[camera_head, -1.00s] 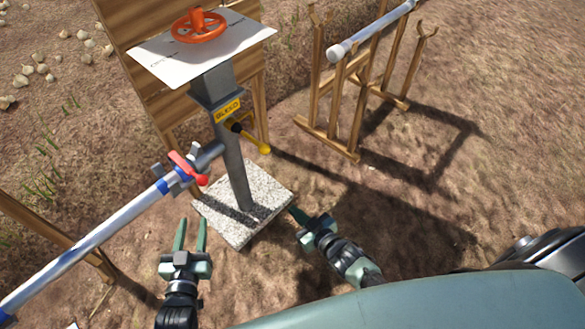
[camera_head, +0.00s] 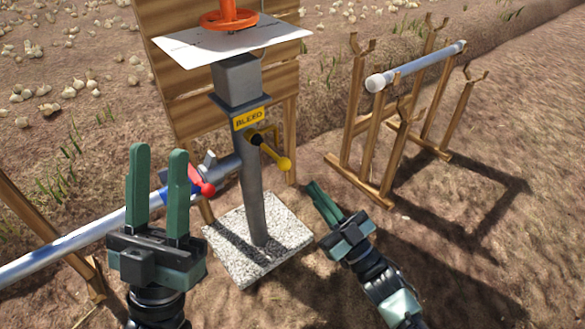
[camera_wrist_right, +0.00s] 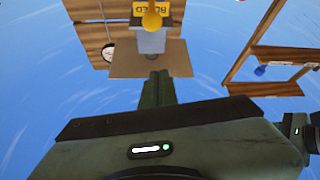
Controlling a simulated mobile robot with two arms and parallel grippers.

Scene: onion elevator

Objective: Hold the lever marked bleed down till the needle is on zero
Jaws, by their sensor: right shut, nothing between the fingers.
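The bleed lever (camera_head: 270,153) is a yellow rod with a round knob, sticking out to the right of a grey post under the yellow BLEED sign (camera_head: 249,119). Its knob (camera_wrist_right: 151,20) shows at the top of the right wrist view. A small round white dial (camera_wrist_right: 108,52) shows there too; its needle reading is too small to tell. My right gripper (camera_head: 313,187) is shut and empty, below and right of the lever, apart from it. Its fingers also show in the right wrist view (camera_wrist_right: 157,88). My left gripper (camera_head: 158,152) is open and empty, in front of the pipe.
A silver pipe (camera_head: 60,248) with a red-handled valve (camera_head: 203,187) joins the post from the left. An orange handwheel (camera_head: 228,19) and white sheet (camera_head: 190,46) top the post, which stands on a speckled slab (camera_head: 285,232). A wooden rack (camera_head: 378,150) holds another pipe at right.

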